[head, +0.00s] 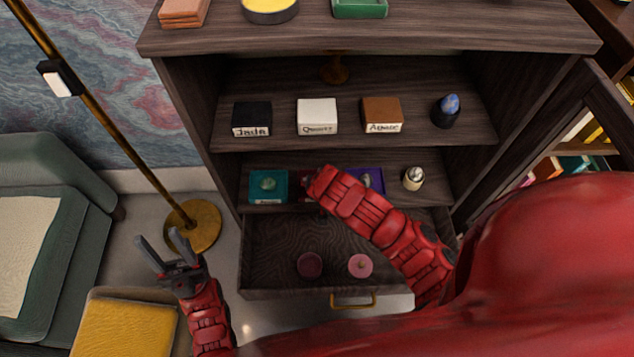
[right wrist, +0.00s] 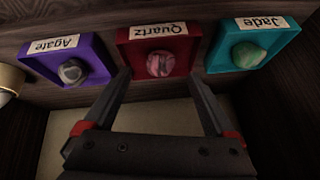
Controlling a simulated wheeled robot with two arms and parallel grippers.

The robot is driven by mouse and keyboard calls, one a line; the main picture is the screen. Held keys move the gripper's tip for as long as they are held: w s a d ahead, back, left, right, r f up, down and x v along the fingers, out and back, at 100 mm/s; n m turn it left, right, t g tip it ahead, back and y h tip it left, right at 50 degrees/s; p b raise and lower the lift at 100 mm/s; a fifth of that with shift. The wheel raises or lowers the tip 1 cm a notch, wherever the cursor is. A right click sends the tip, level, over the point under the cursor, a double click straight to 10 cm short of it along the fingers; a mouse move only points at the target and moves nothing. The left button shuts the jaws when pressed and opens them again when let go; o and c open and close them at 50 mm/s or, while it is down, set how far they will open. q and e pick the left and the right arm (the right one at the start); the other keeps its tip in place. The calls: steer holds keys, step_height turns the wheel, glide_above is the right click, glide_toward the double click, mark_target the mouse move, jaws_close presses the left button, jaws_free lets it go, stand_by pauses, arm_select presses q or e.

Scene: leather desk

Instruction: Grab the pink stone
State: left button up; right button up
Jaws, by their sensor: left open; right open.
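The pink stone (right wrist: 160,64) sits in a red tray (right wrist: 126,52) labelled Quartz, between two other trays. My right gripper (right wrist: 160,77) is open, its fingers pointing at the red tray with the stone between and just beyond their tips; I cannot tell whether they touch the tray. In the head view my right forearm reaches to the middle shelf and hides the stone and most of the red tray. My left gripper (head: 155,239) is open and empty at the lower left, beside the cabinet.
A teal tray (right wrist: 212,60) with a green stone and a purple tray (right wrist: 40,64) with a grey stone flank the red one. An open drawer (head: 270,240) below holds two round pinkish items. A lamp (head: 193,227) stands left of the cabinet.

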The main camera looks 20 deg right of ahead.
steer(key=shift+b+x, duration=0.3)
steer(key=shift+x, duration=2.25)
steer(key=shift+w+r, duration=0.1)
steer(key=shift+w, duration=0.05)
steer(key=shift+c, duration=0.2)
jaws_close()
